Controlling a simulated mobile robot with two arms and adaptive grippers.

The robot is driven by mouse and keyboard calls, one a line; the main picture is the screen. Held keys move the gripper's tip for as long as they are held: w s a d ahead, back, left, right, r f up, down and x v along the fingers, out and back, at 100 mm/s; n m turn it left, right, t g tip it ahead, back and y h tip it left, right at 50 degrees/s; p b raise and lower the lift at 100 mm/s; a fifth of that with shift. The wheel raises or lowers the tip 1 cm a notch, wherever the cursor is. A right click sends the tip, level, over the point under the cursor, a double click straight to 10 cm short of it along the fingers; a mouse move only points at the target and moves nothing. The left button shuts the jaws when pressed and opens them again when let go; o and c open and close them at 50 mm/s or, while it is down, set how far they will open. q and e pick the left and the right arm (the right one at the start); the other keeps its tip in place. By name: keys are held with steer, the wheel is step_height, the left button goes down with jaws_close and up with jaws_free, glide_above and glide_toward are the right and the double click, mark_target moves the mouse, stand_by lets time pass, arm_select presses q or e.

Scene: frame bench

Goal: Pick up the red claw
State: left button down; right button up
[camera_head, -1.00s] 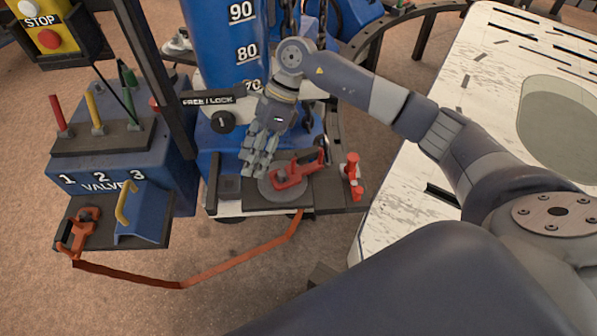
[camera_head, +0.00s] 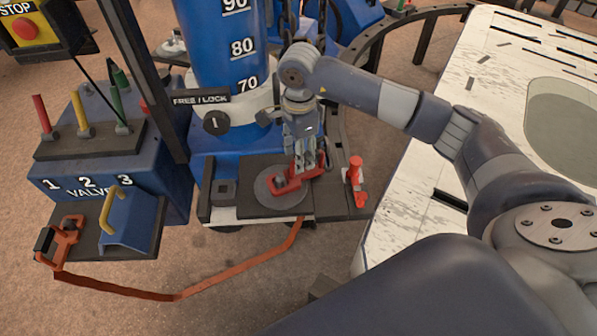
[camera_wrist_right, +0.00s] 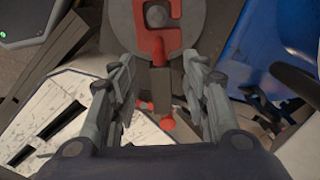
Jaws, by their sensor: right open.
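The red claw (camera_head: 289,185) lies on a round grey disc (camera_head: 267,190) on the dark bench plate, its handle toward the back right. My right gripper (camera_head: 305,166) is over the handle end, pointing down. In the right wrist view, the red claw (camera_wrist_right: 157,42) is at the top middle with its dark handle running down between the two fingers of the right gripper (camera_wrist_right: 161,88). The fingers stand apart on either side of the handle, with gaps showing. I cannot tell how far above it they are. My left gripper is not in view.
A red valve-like fitting (camera_head: 354,172) stands just right of the claw. A blue column (camera_head: 220,50) rises behind it. At left are a blue valve box (camera_head: 110,170) and an orange clamp (camera_head: 62,240). A white table (camera_head: 400,225) is at right.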

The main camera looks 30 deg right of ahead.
step_height(320, 180, down, 3)
steer(key=shift+r, duration=0.15)
jaws_close()
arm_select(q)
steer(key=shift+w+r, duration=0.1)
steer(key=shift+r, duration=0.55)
arm_select(e)
steer(key=shift+r, duration=0.1)
steer(key=shift+w+r, duration=0.1)
